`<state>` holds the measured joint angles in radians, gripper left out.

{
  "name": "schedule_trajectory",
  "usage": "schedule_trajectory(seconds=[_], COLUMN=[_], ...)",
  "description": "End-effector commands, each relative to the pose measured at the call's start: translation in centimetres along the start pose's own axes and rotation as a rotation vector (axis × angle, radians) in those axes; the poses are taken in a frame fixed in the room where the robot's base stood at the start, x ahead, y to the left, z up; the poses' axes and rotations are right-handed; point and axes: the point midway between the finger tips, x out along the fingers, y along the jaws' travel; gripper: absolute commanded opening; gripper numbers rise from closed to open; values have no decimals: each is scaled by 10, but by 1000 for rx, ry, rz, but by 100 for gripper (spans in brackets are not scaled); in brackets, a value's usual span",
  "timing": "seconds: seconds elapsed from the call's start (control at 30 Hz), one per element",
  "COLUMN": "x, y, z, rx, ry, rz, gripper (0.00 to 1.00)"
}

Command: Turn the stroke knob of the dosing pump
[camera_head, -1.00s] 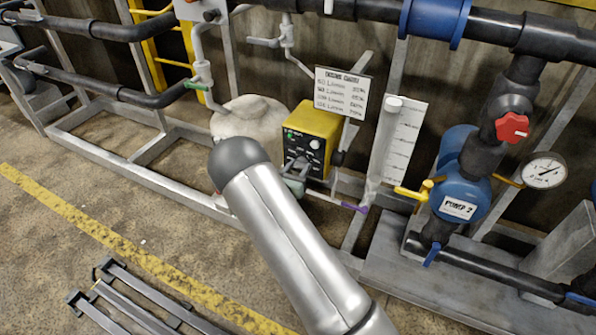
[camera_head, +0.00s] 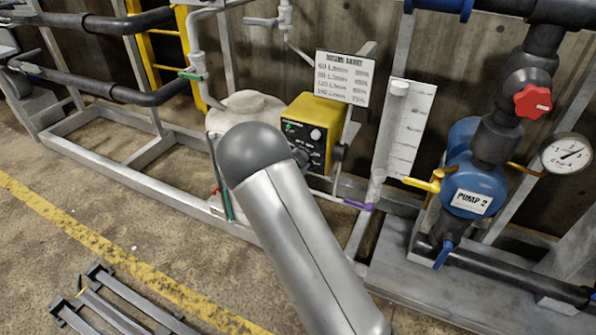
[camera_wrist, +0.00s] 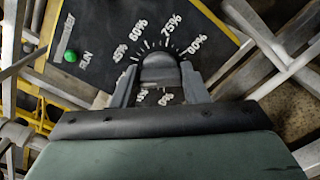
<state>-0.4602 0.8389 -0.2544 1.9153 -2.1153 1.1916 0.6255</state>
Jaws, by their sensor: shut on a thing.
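A green light (camera_wrist: 70,56) shows near the word RUN. In the head view my arm hides most of the gripper.
A dosing table sign (camera_head: 343,78) and a clear measuring tube (camera_head: 388,140) stand right of the pump. A pale rounded tank (camera_head: 245,106) is behind left. Blue PUMP 2 (camera_head: 472,187) and a pressure gauge (camera_head: 567,153) are farther right. The floor in front is mostly open.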

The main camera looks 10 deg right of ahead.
Motion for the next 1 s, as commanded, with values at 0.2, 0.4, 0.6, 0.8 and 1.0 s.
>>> schedule_trajectory(seconds=[0.2,0.4,0.6,0.8,1.0], x=[0,-1,-1,-1,-1], y=[-6,-6,-4,-3,-2], z=[-4,-4,-3,-2,-1], rx=[188,321,408,447,456], ry=[-1,0,1,2,2], rz=[0,0,-1,-2,-3], gripper=[17,17,17,17,17])
